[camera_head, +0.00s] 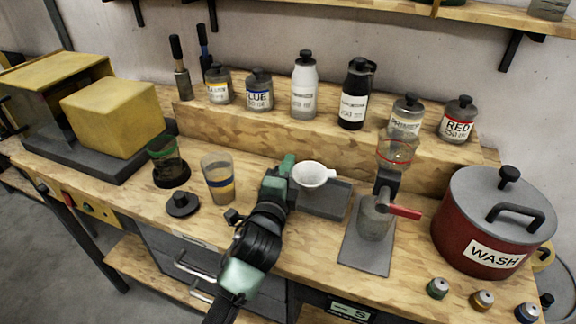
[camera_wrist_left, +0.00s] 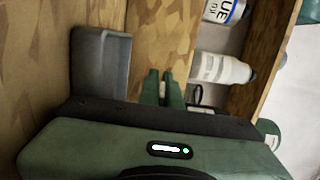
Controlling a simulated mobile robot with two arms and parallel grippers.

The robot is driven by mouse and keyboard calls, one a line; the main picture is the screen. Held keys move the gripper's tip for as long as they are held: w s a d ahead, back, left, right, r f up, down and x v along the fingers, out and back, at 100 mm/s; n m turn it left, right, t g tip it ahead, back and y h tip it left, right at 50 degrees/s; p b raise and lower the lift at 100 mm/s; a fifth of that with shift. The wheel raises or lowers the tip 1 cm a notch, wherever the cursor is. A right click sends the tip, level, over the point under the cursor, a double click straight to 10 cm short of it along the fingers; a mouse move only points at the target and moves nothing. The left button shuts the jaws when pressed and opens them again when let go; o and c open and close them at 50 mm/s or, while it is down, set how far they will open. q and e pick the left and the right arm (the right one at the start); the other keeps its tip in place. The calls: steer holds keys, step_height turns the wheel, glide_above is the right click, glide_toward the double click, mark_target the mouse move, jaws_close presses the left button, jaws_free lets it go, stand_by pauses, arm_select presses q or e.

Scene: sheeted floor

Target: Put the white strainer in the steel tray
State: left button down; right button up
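The white strainer (camera_head: 313,175) is a small round bowl in the head view. It appears over the back left part of the steel tray (camera_head: 338,204); whether it rests there or hangs above, I cannot tell. My left gripper (camera_head: 287,165) is just left of the strainer, close beside it. The tray also shows there, left of the fingers (camera_wrist_left: 100,65). The strainer is not visible in that view. My right gripper is not in view.
A stand with a red lever (camera_head: 405,212) is right of the tray, and a red WASH pot (camera_head: 480,225) is farther right. A layered glass (camera_head: 218,180) is left of my gripper. Labelled bottles (camera_head: 304,88) line the raised shelf behind.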

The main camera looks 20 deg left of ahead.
arm_select(q)
steer(key=c, duration=1.6)
jaws_free()
steer(key=shift+s, duration=0.15)
steer(key=s, duration=0.8)
steer(key=s+b, duration=0.1)
steer(key=s, duration=0.2)
steer(key=shift+s+d+r, duration=0.1)
steer(key=shift+s+d, duration=0.2)
steer(key=shift+s, duration=0.1)
